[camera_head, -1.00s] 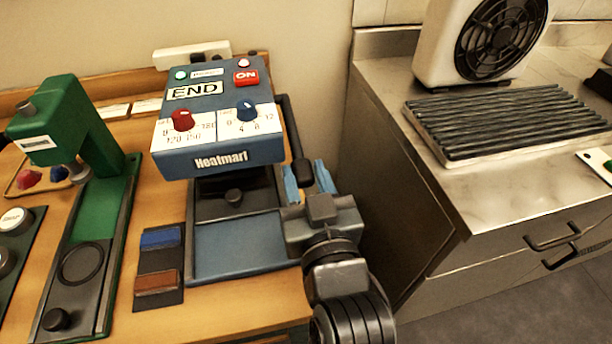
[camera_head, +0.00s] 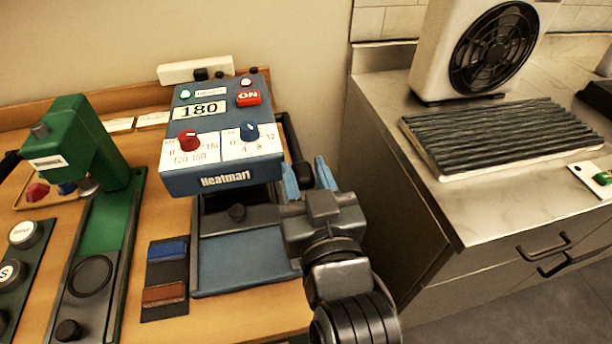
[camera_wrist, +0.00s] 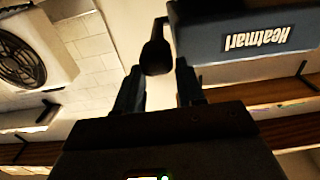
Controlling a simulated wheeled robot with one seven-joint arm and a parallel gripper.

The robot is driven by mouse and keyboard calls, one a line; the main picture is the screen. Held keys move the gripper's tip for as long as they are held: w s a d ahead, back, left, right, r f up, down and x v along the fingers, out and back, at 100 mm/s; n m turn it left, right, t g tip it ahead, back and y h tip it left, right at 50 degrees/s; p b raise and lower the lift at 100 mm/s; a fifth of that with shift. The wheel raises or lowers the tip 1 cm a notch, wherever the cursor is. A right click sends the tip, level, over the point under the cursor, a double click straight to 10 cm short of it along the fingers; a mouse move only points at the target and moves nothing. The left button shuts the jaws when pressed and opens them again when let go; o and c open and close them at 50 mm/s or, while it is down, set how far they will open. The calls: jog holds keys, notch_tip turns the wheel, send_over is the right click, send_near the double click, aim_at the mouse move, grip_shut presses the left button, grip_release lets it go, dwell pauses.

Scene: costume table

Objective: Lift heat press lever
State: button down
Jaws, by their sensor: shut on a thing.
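The heat press (camera_head: 221,177) is a blue-grey box marked "Heatmart" over a blue lower plate (camera_head: 245,262); its display reads 180. It also shows at the top right of the wrist view (camera_wrist: 250,32). Its black lever (camera_head: 286,130) runs down the right side to a dark knob (camera_wrist: 157,55). My gripper (camera_head: 306,176) is at the press's right side, shut on the lever knob, with one blue finger on each side of it. In the wrist view, the knob sits between the fingertips (camera_wrist: 155,72). The head view partly hides the knob behind the fingers.
A green press (camera_head: 82,150) stands left on the wooden table. A dark pad with blue and brown blocks (camera_head: 165,275) lies between the presses. A steel counter (camera_head: 470,205) on the right holds a fan (camera_head: 490,45) and a ribbed rack (camera_head: 500,135). A gap separates table and counter.

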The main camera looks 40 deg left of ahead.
jog(key=c, duration=0.8)
grip_release()
jog(key=shift+o, duration=0.2)
jog(key=shift+s+d+f, duration=0.1)
jog(key=shift+s+d, duration=0.05)
jog(key=shift+d, duration=0.05)
jog(key=b+v, duration=0.2)
jog(key=v, duration=0.5)
jog(key=shift+s, duration=0.1)
